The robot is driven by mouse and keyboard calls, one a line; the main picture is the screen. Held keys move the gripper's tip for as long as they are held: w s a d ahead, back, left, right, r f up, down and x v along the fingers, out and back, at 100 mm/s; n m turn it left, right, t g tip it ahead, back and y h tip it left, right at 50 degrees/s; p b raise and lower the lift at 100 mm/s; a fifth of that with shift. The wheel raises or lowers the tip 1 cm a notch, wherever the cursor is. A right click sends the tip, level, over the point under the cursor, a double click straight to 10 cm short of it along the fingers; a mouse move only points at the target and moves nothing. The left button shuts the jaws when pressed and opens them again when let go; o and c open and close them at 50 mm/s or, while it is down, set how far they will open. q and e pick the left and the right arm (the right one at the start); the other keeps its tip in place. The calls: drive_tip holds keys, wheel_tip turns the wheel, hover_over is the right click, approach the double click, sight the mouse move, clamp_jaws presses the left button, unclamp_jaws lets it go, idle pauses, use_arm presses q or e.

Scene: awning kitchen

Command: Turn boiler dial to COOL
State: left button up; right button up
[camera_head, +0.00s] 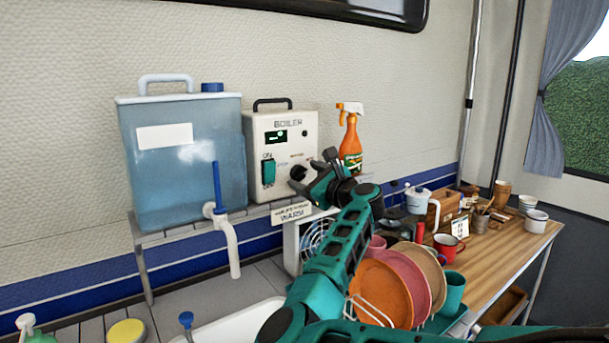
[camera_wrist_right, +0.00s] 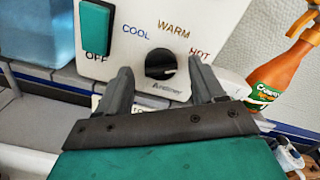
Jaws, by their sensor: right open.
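The boiler (camera_head: 282,150) is a cream box with a dark handle, a small lit display and a green switch (camera_head: 268,171). Its black round dial (camera_wrist_right: 160,63) shows in the right wrist view, below the printed words COOL, WARM and HOT. A pale mark shows at the dial's lower right; I cannot tell exactly which word it points to. My right gripper (camera_head: 314,174) is open in front of the boiler's face. In the right wrist view its two fingers (camera_wrist_right: 160,68) stand on either side of the dial, with a gap at each side. My left gripper is not in view.
A blue water tank (camera_head: 185,165) stands left of the boiler on a shelf. An orange spray bottle (camera_head: 350,145) stands close on its right. Plates in a rack (camera_head: 385,290) and a cluttered wooden counter (camera_head: 510,240) lie to the right.

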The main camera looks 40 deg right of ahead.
drive_tip(key=shift+w+d, duration=0.1)
drive_tip(key=shift+w, duration=0.65)
drive_tip(key=c, duration=1.1)
